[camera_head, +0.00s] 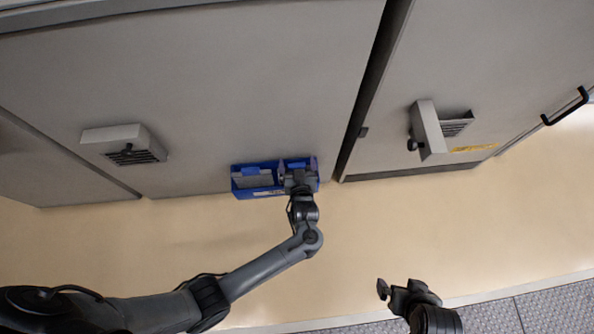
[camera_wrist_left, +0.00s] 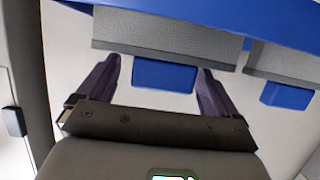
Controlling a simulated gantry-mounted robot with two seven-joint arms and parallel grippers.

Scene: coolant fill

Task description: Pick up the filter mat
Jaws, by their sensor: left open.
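A grey mesh filter mat (camera_wrist_left: 165,34) hangs in a blue holder (camera_wrist_left: 240,15) in the left wrist view, with a blue tab (camera_wrist_left: 164,77) below it. A second grey mat (camera_wrist_left: 283,63) with its own blue tab is at the right. In the head view the holder (camera_head: 247,193) stands at the foot of the grey cabinet, with one mat (camera_head: 257,181) showing in its left part. My left gripper (camera_head: 298,166) is open over the right part, its dark fingers on either side of the tab, apparently clear of it. My right gripper (camera_head: 398,287) is low in the head view.
Grey cabinet doors (camera_head: 200,80) fill the back, with a vented box (camera_head: 127,145) at the left and another (camera_head: 433,130) at the right. A black handle (camera_head: 567,106) is at the far right. The tan floor (camera_head: 420,230) is clear between the arms.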

